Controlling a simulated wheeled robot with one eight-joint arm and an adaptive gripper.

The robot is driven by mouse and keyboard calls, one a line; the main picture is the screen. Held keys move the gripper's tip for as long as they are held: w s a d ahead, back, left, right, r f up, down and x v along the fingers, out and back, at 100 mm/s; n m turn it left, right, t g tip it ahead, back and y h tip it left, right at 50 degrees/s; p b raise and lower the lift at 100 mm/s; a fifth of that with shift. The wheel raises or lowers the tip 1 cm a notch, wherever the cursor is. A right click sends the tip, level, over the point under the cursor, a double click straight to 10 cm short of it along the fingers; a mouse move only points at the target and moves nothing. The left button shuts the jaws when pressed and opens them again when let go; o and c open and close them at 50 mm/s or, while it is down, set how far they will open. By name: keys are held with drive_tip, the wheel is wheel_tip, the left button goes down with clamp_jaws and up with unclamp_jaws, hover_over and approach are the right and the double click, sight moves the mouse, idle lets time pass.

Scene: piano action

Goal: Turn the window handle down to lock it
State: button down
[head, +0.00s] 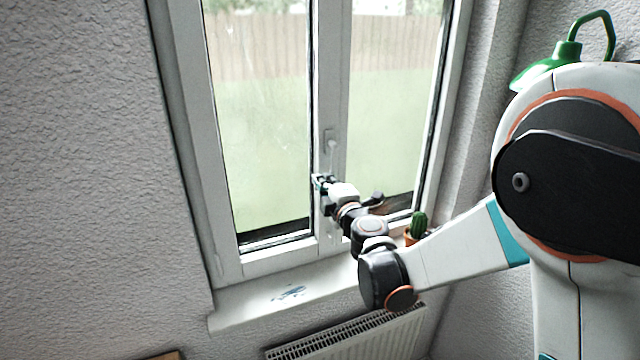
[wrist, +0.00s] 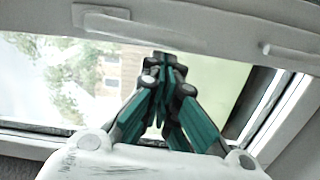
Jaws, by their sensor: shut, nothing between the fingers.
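The white window handle (head: 331,140) sits on the middle upright of the white window frame in the head view. It is small there, and its exact angle is hard to tell. In the wrist view, a pale plate (wrist: 100,17) on the frame at the upper left looks like the handle's mount. My gripper (head: 319,182) is just below the handle in the head view, close to the middle upright. In the wrist view my gripper (wrist: 168,62) has its green-sided fingers together, with nothing between them. It appears apart from the handle.
A pale bar (wrist: 292,56) stands off the frame at the right of the wrist view. A potted cactus (head: 418,226) stands on the sill (head: 250,308), right of my arm. A radiator (head: 350,338) is below the sill. A green lamp (head: 565,50) is at the upper right.

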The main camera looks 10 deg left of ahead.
drive_tip(key=shift+d, duration=0.1)
drive_tip(key=shift+w+d+f+b, duration=0.2)
drive_tip(key=shift+w+d+b, duration=0.2)
drive_tip(key=shift+d+b, duration=0.2)
